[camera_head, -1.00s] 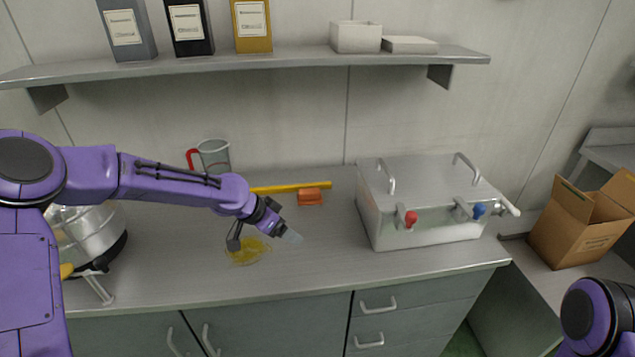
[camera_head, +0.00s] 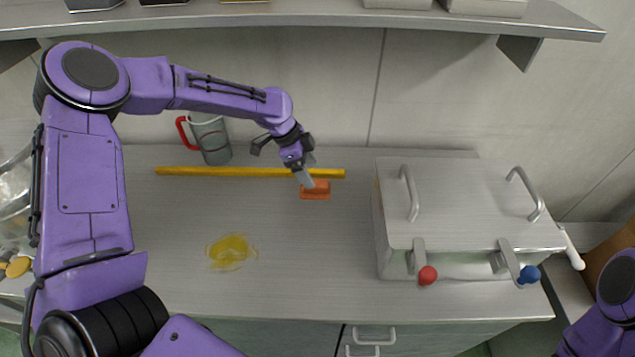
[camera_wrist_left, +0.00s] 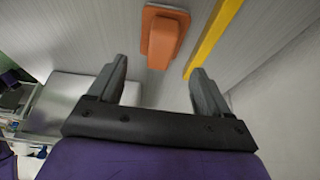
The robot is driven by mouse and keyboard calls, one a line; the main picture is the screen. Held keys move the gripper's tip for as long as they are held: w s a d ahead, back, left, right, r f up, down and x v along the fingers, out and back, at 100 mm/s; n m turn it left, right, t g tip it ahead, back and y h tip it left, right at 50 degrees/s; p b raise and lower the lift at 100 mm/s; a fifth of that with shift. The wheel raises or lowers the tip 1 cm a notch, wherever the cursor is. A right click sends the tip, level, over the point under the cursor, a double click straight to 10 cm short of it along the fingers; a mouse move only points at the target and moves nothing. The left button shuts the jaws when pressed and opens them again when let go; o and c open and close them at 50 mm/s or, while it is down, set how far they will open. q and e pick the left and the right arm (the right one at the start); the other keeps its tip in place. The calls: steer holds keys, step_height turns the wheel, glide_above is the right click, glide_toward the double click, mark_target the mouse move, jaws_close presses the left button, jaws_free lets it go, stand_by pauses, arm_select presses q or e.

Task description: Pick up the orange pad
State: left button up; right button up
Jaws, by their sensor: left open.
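The orange pad (camera_head: 316,190) lies on the grey countertop, just in front of the right end of a long yellow bar. In the left wrist view the pad (camera_wrist_left: 164,36) has a raised grip on a flat base and lies ahead of the fingers, between their lines. My left gripper (camera_head: 283,160) is above the counter, just behind and left of the pad. In the left wrist view its two fingers (camera_wrist_left: 157,85) are apart with nothing between them. My right gripper is out of view; only part of the right arm shows at the lower right.
The yellow bar (camera_head: 235,172) runs close behind the pad. A metal box with handles and taps (camera_head: 465,205) stands to the right. A yellow spill (camera_head: 231,251) lies in front. A shelf (camera_head: 330,17) hangs above.

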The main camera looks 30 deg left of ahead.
mark_target(316, 181)
arm_select(q)
steer(key=shift+s+d+f+p, duration=0.25)
steer(key=shift+d+f+p, duration=0.2)
steer(key=shift+f, duration=0.25)
steer(key=f, duration=0.1)
steer(key=w+f+p, duration=0.1)
steer(key=f, duration=0.1)
steer(key=w+d+f, duration=0.1)
steer(key=shift+d+f, duration=0.1)
steer(key=shift+f, duration=0.25)
steer(key=shift+s+f, duration=0.1)
steer(key=shift+s+r, duration=0.25)
steer(key=shift+s, duration=0.05)
steer(key=shift+c, duration=0.4)
steer(key=shift+f, duration=0.1)
steer(key=c, duration=0.8)
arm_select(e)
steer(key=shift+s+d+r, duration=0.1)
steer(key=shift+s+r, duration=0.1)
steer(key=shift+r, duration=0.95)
arm_select(q)
steer(key=shift+o, duration=0.2)
